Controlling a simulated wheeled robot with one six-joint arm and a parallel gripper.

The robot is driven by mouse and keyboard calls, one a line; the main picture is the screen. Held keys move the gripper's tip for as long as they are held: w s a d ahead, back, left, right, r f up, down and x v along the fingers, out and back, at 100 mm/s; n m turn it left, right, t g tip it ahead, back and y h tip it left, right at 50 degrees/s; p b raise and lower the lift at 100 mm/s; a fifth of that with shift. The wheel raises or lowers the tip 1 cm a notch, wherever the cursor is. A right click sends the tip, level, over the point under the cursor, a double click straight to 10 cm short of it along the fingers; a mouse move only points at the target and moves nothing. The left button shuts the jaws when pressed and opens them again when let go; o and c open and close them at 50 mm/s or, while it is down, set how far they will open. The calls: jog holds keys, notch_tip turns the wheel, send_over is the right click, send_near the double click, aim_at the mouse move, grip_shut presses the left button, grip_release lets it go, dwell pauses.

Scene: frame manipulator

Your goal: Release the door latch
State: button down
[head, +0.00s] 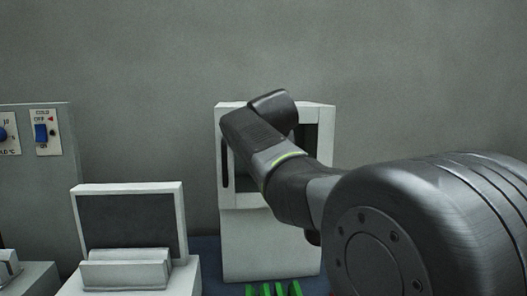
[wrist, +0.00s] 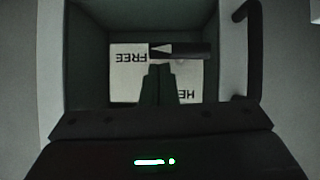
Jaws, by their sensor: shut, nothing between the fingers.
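In the wrist view a dark latch bar (wrist: 190,50) lies level across a pale label plate (wrist: 125,86) at the back of a dark recess. A light pointer on the bar aims left, at the side marked FREE, which reads upside down. Other letters, starting HE, show at lower right, partly hidden by my fingers. My gripper (wrist: 160,70) is shut and empty, its fingertips just below the bar's left part. I cannot tell whether they touch it. In the head view my arm hides the gripper and much of the white cabinet (head: 265,245).
A dark bar handle (wrist: 254,50) stands right of the recess in the wrist view. In the head view, a white-framed dark panel (head: 130,219) stands left of the cabinet, before a grey box with a blue switch (head: 41,133). Green bars (head: 273,290) lie at the bottom.

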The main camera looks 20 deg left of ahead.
jog(key=shift+w+d+f, duration=0.1)
jog(key=shift+f, duration=0.05)
dwell(0.5)
jog(key=w+r+p+v, duration=0.1)
jog(key=r+p+v, duration=0.1)
jog(key=v, duration=1.1)
jog(key=shift+w, duration=0.35)
